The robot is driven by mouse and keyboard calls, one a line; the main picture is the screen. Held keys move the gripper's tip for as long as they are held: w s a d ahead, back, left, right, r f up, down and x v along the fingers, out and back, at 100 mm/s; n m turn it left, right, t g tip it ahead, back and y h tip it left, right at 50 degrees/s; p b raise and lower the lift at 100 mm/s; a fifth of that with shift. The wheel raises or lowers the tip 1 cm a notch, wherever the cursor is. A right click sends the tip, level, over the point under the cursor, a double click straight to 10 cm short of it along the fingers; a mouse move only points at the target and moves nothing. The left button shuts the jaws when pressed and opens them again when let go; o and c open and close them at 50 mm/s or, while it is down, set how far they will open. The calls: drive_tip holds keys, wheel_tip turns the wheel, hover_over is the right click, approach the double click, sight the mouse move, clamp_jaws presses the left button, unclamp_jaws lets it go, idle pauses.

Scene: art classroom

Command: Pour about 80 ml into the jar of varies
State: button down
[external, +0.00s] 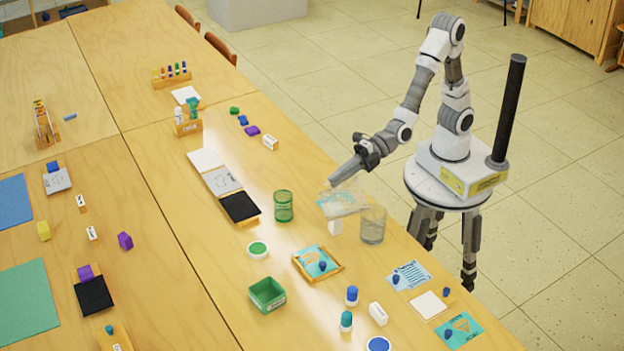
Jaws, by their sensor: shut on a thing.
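My gripper (340,178) is over the near edge of the table, shut on a clear see-through vessel (342,204). The vessel hangs just below the fingers and looks tilted; its outline is faint, and its contents are hard to make out. A clear glass jar (373,226) stands upright on the table, just right of and below the held vessel in the picture. A green see-through jar (283,206) stands upright to the left of the vessel. I cannot read a label on either jar. The exact grip on the vessel is too small to see.
A framed tray (318,264), a green box (267,295), cards (430,305) and several small stamps lie nearby. A black pad (239,207) lies left of the green jar. Bare table shows between the objects.

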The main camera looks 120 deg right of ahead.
sight(320, 195)
drive_tip(key=w+p, duration=0.1)
drive_tip(key=w+g+p, duration=0.1)
drive_tip(key=d+g+p, duration=0.1)
drive_tip(key=p, duration=0.1)
drive_tip(key=shift+w+f+m, duration=0.3)
drive_tip(key=shift+w+f, duration=0.05)
drive_tip(key=shift+w, duration=0.05)
drive_tip(key=g+p, duration=0.1)
drive_tip(key=w+p, duration=0.1)
drive_tip(key=shift+w+d+f+m+g+y+p, duration=0.15)
drive_tip(key=shift+f+m+g+y+p, duration=0.15)
drive_tip(key=shift+g+p, duration=0.1)
drive_tip(key=shift+w+f+g, duration=0.1)
drive_tip(key=shift+f+g, duration=0.2)
drive_tip(key=shift+f, duration=0.15)
drive_tip(key=shift+w+p, duration=0.15)
drive_tip(key=shift+p, duration=0.15)
drive_tip(key=shift+w+f+g, duration=0.1)
drive_tip(key=shift+f+g, duration=0.05)
drive_tip(key=shift+g, duration=0.15)
